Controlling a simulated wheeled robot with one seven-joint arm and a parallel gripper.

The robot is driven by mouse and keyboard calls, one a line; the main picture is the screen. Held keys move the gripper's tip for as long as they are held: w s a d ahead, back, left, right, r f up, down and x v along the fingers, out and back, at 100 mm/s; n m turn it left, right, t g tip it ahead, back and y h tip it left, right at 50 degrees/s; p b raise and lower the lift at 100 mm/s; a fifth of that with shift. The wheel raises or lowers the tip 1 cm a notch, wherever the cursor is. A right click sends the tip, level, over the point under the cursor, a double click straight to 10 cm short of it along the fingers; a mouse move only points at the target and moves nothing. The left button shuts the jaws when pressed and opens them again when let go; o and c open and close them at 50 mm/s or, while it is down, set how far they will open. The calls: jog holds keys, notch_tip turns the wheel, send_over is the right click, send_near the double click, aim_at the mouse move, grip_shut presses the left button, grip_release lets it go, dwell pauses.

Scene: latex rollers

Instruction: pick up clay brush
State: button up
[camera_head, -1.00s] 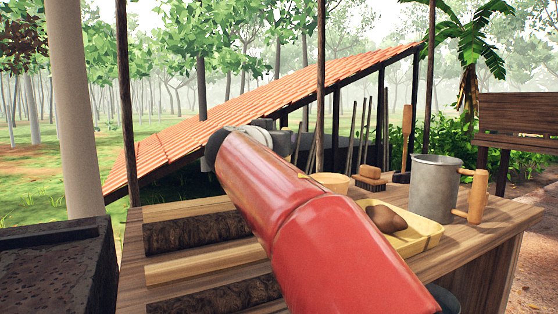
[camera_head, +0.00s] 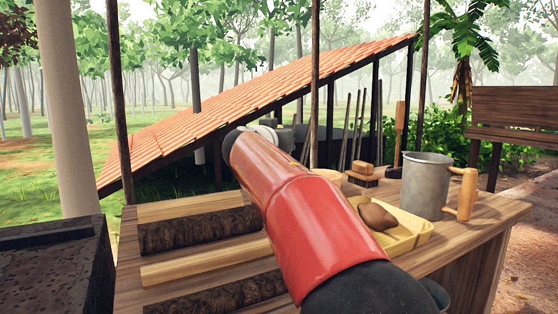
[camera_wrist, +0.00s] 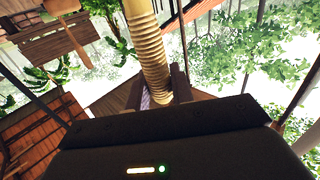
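A brush with a wooden back and dark bristles (camera_head: 363,178) lies on the far part of the table in the head view. Another wooden-handled tool (camera_head: 400,132) stands upright just behind it, its lower end by the table. I cannot tell which one is the clay brush. My gripper is hidden behind my red arm in the head view. In the wrist view two dark finger-like parts of my gripper (camera_wrist: 158,92) flank the lower end of a yellow ribbed cylinder (camera_wrist: 147,40). I cannot tell whether they touch it.
The wooden table (camera_head: 465,245) carries a grey metal mug (camera_head: 426,187) with a wooden handle, and a yellow tray (camera_head: 415,238) holding a brown lump (camera_head: 377,216). Dark rough strips (camera_head: 200,229) lie left of my arm. A dark box (camera_head: 50,265) stands at left.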

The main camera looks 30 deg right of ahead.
grip_shut()
jog(key=shift+r, duration=0.1)
